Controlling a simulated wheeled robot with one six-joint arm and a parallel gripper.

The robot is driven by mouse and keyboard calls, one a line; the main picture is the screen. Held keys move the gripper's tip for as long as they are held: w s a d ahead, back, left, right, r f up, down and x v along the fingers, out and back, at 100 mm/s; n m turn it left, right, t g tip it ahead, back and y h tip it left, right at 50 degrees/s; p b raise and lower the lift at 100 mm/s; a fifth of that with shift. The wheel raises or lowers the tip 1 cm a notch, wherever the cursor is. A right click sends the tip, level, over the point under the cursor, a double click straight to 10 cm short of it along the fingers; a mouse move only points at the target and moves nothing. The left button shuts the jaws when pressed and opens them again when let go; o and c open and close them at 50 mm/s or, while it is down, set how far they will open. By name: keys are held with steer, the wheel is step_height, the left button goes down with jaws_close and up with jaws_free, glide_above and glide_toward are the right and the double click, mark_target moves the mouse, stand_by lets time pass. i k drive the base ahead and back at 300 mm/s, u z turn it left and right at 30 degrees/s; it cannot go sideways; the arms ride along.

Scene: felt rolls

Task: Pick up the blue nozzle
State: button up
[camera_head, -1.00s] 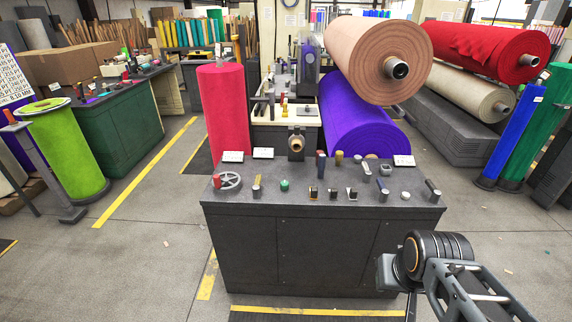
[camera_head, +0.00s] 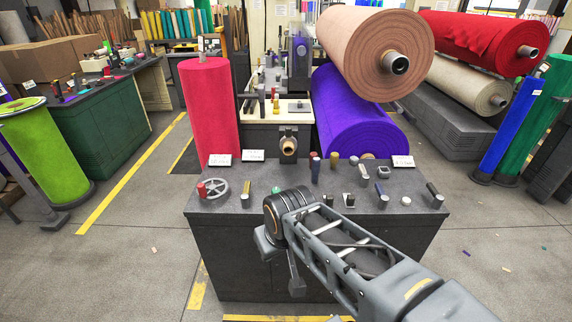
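Several small tools and fittings stand on a dark grey cabinet top (camera_head: 340,182). A small blue piece with a pale base (camera_head: 381,193) stands near its right front; it may be the blue nozzle, but it is too small to be sure. A dark blue upright piece with reddish parts (camera_head: 315,168) stands further back. My gripper (camera_head: 279,258) hangs in front of the cabinet's front edge, left of both blue pieces, below my black wrist. The picture does not show whether its fingers are apart. My arm hides part of the cabinet front and top.
A pink roll (camera_head: 208,115) stands behind left; a purple roll (camera_head: 355,115) lies behind. Grey floor is open left and right.

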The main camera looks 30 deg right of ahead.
mark_target(316, 160)
steer(key=z, duration=0.25)
steer(key=i, duration=1)
steer(key=z, duration=0.65)
